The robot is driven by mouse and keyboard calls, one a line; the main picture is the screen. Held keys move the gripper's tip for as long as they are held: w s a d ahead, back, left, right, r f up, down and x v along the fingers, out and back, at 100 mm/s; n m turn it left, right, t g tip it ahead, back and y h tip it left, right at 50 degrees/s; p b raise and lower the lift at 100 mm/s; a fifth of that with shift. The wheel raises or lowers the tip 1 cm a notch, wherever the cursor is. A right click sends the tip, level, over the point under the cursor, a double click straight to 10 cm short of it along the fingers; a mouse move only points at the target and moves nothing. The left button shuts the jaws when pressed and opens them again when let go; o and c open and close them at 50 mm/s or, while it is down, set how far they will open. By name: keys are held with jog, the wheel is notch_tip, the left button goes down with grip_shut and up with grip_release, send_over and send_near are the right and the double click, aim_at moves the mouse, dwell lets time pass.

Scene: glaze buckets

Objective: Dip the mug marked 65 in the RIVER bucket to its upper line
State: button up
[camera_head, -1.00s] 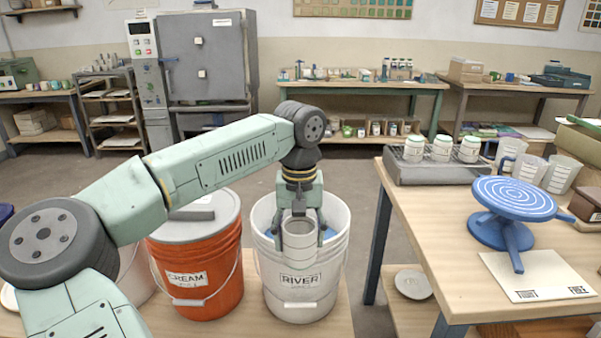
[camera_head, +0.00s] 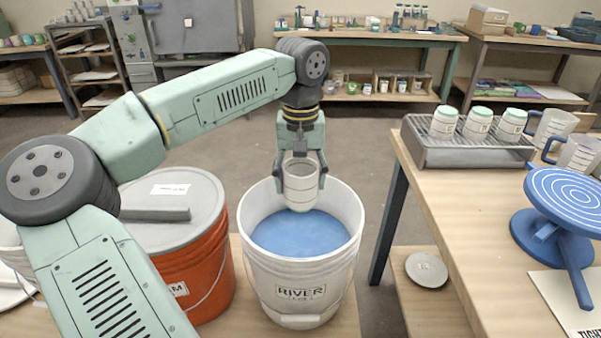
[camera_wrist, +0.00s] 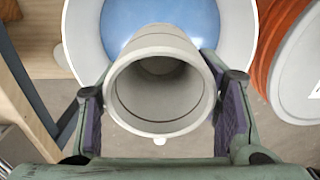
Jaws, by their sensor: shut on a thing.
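My gripper (camera_head: 301,176) is shut on a plain grey-white mug (camera_head: 301,192), one finger on each side of its wall. The mug hangs upright, mouth up, over the open white bucket labelled RIVER (camera_head: 301,291). Blue glaze (camera_head: 300,234) fills the bucket below the rim. The mug's base appears near the glaze surface; I cannot tell whether it touches. In the wrist view the mug (camera_wrist: 160,85) is gripped between both fingers, its inside looks empty, and blue glaze shows behind it. Faint lines ring the mug; no number is readable.
An orange bucket (camera_head: 205,275) with a grey lid (camera_head: 170,205) stands left of the RIVER bucket. At right, a table holds a grey rack (camera_head: 450,152) with several green-topped mugs and a blue turntable (camera_head: 560,200). A round grey lid (camera_head: 426,270) lies on the lower shelf.

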notch_tip(320, 180, down, 14)
jog(key=b, duration=0.7)
jog(key=shift+f+b, duration=0.2)
jog(key=shift+b, duration=0.1)
dwell(0.6)
jog(key=shift+f, duration=0.1)
notch_tip(320, 180, down, 8)
jog(key=b, duration=0.5)
jog(key=shift+r, duration=0.25)
dwell(0.7)
dwell(1.9)
notch_tip(320, 180, up, 8)
jog(key=p, duration=0.6)
jog(key=shift+r, duration=0.25)
dwell(0.8)
